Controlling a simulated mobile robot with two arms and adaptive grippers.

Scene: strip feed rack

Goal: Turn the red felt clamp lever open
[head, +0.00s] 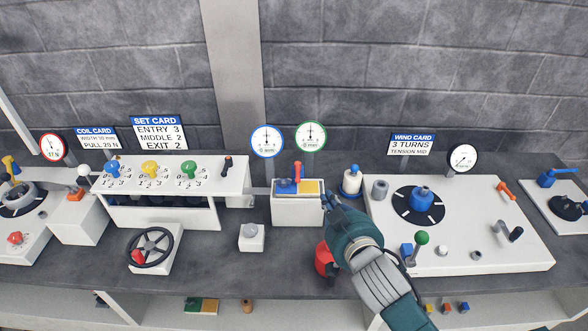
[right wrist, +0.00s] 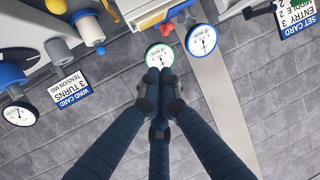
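The red clamp lever (head: 298,170) stands upright on the white felt clamp box (head: 297,213), between a blue block (head: 285,187) and a yellow pad (head: 310,187). In the right wrist view, part of this box (right wrist: 152,15) shows at the top edge, with red and blue parts beside it. My right gripper (head: 331,194) is just right of the box, apart from the lever. In the right wrist view its fingertips (right wrist: 157,77) meet, with nothing visible between them. My left gripper is in neither view.
A blue-based spool post (head: 352,182) stands close by the right gripper. The winding panel (head: 460,251) lies to the right. Two round gauges (head: 267,140) are above the box.

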